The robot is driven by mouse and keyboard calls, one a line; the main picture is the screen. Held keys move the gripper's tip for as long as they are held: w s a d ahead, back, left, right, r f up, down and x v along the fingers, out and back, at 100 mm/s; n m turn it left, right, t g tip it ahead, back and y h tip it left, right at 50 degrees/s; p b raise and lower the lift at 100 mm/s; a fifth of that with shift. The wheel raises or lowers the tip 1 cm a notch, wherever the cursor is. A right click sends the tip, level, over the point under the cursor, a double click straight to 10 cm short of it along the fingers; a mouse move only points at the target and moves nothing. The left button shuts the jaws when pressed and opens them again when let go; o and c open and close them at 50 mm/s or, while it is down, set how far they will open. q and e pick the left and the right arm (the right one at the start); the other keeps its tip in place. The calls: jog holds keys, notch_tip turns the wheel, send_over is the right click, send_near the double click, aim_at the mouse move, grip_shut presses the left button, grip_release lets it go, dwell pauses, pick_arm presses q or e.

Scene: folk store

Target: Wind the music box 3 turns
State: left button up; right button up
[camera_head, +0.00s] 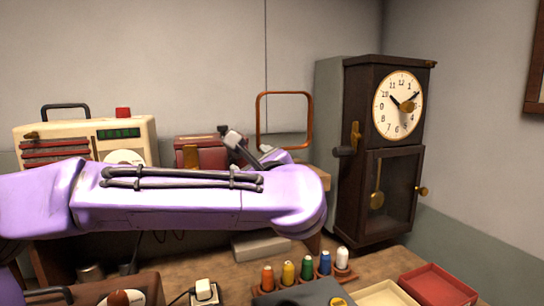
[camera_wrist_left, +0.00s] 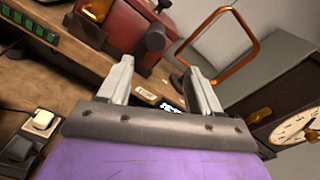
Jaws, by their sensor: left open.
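A dark red box (camera_head: 195,150), which looks like the music box, stands on the raised shelf, partly hidden behind my left arm. In the left wrist view the red box (camera_wrist_left: 120,30) shows a dark round knob (camera_wrist_left: 157,40) on its side and an amber part on its face. My left gripper (camera_head: 250,148) is open beside the box. In the wrist view its two pale fingers (camera_wrist_left: 162,82) are spread apart, with nothing between them. The knob lies beyond the fingertips, and I cannot tell the exact gap. My right gripper is not in view.
A copper-coloured frame (camera_head: 258,120) stands just behind the gripper. A tall clock (camera_head: 340,205) is to the right. A cream machine (camera_head: 50,132) stands left. Several thread spools (camera_head: 288,273), a white switch (camera_head: 204,292) and a red tray (camera_head: 438,286) occupy the lower bench.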

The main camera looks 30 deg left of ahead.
pick_arm(q)
jog(key=p+x, duration=0.1)
jog(key=x, duration=0.2)
jog(key=p+x, duration=0.1)
jog(key=x, duration=0.2)
jog(key=s+p+x, duration=0.1)
jog(key=x, duration=0.2)
jog(key=shift+w+a+r, duration=0.2)
jog(key=shift+a+r, duration=0.15)
jog(key=shift+a, duration=0.3)
jog(key=shift+w+f+b, duration=0.1)
jog(key=shift+f+b, duration=0.15)
jog(key=shift+b, duration=0.15)
jog(key=shift+r+b, duration=0.15)
jog(key=shift+b, duration=0.15)
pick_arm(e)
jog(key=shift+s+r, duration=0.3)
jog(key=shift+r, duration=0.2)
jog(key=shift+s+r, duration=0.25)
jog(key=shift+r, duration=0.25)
pick_arm(q)
jog(key=c, duration=0.9)
